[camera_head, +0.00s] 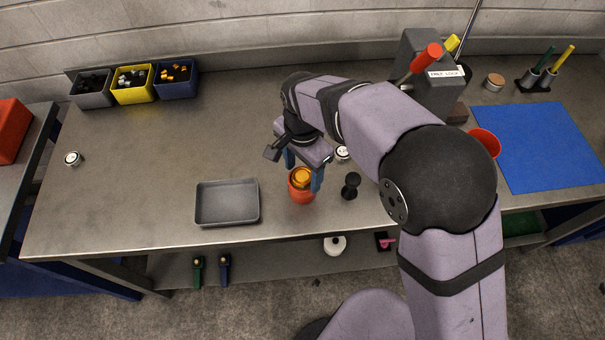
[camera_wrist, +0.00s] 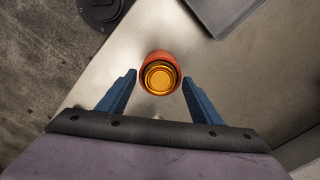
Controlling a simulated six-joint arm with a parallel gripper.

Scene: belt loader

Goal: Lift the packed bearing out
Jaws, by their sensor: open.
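The bearing (camera_head: 302,177) shows as an amber-gold ringed part sitting in the top of a round orange-red cup (camera_head: 302,194) on the bench. In the wrist view, the bearing (camera_wrist: 159,77) shows as nested gold rings inside the orange rim (camera_wrist: 161,55). My gripper (camera_head: 303,174) is above the cup and pointing down, with its blue fingers apart. In the wrist view my gripper (camera_wrist: 159,85) is open and empty, one finger on each side of the cup with gaps between. How deep the bearing sits in the cup cannot be told.
A grey tray (camera_head: 228,223) lies left of the cup. A black knob-like piece (camera_head: 351,186) stands close on the right, and a small silver round part (camera_head: 342,153) is behind. A blue mat (camera_head: 538,146) and red cup (camera_head: 486,142) are far right. The bench's left middle is mostly clear.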

